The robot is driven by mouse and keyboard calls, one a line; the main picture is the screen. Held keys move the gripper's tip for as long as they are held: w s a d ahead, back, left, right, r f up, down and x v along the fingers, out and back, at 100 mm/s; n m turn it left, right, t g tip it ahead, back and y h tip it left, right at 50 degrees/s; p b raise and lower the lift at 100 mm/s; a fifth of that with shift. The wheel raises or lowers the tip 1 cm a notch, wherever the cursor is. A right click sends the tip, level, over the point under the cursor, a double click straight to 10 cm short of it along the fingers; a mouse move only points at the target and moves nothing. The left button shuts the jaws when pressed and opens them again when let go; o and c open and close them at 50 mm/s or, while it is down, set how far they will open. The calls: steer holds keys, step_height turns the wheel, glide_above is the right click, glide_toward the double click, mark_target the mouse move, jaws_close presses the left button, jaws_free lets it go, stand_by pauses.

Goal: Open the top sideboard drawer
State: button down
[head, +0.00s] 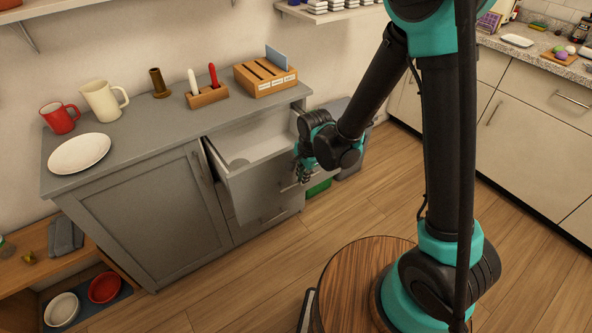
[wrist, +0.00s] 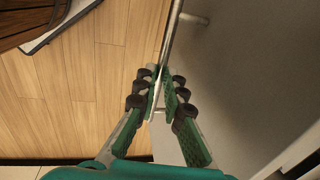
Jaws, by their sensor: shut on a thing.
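The grey sideboard (head: 140,215) stands against the wall. Its top drawer (head: 262,188) is pulled well out, and its pale inside shows, with a round shape at the bottom near the back left. My gripper (head: 302,174) is at the right part of the drawer front. In the wrist view my gripper (wrist: 163,88) is shut on the metal bar handle (wrist: 172,42), with the grey drawer front (wrist: 245,70) beside it. The fingers hide part of the handle.
A lower drawer with a handle (head: 273,215) is closed beneath. On top stand a plate (head: 79,153), a red mug (head: 60,118), a cream jug (head: 103,101) and a wooden organizer (head: 266,78). A green-and-grey bin (head: 318,187) is right of the sideboard. Wooden floor (head: 235,275) in front is clear.

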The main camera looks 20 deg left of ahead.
steer(key=shift+s+d, duration=0.4)
steer(key=shift+d, duration=0.05)
steer(key=c, duration=1.6)
jaws_free()
step_height(320, 180, up, 12)
steer(key=s+d, duration=0.1)
steer(key=shift+s+d+f, duration=0.15)
steer(key=shift+s+d, duration=0.05)
steer(key=shift+d, duration=0.2)
steer(key=shift+s, duration=0.1)
